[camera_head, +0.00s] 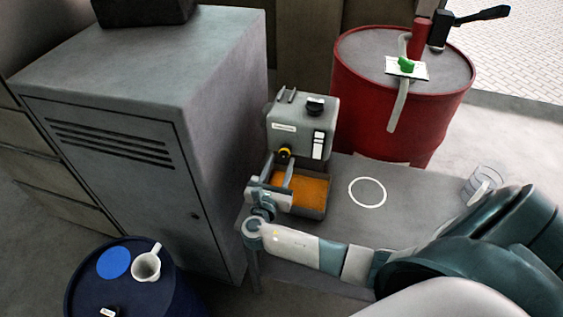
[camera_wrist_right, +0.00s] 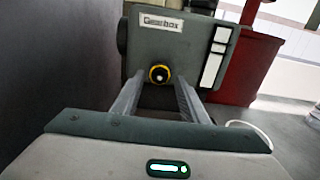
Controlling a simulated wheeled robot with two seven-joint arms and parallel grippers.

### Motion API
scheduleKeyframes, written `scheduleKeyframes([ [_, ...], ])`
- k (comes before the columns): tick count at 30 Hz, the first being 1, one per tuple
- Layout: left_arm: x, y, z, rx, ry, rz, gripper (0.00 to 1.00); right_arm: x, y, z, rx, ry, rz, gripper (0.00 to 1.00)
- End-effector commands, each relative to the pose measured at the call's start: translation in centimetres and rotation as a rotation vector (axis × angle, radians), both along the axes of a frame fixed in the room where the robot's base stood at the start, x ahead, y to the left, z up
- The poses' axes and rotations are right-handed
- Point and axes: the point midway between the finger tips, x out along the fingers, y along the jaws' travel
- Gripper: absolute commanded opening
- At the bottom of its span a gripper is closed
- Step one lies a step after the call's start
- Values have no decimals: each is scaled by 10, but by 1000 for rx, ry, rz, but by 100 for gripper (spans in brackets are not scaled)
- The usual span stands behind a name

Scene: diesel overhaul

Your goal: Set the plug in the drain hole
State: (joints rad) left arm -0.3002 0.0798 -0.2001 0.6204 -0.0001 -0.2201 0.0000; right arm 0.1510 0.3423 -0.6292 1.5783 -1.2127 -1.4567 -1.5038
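The grey gearbox (camera_head: 303,125) stands on the grey bench, and its labelled front also shows in the right wrist view (camera_wrist_right: 186,52). Low on its front is a yellow ring (camera_wrist_right: 159,74) with a dark round centre and a small pale spot; it also shows in the head view (camera_head: 284,153). I cannot tell whether the dark centre is the plug or the open drain hole. My right gripper (camera_wrist_right: 160,82) points at the gearbox front. Its fingers are apart on either side of the ring, with visible gaps to it. My left gripper is not in view.
A tray of orange liquid or material (camera_head: 318,214) sits below the gearbox front, under my right gripper. A white circle (camera_head: 367,192) marks clear bench top. A clear glass (camera_head: 484,184) is near my right arm. A red drum (camera_head: 372,108), grey cabinet (camera_head: 150,80) and blue drum (camera_head: 128,288) surround the bench.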

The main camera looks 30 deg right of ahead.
Motion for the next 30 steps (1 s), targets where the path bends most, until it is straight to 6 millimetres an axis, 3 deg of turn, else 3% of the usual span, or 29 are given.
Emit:
scheduleKeyframes([
  [21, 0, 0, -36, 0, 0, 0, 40, -87, 102, -3, 3, 1, 1, 40],
  [30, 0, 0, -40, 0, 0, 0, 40, -101, 118, 0, 1, 1, 0, 40],
])
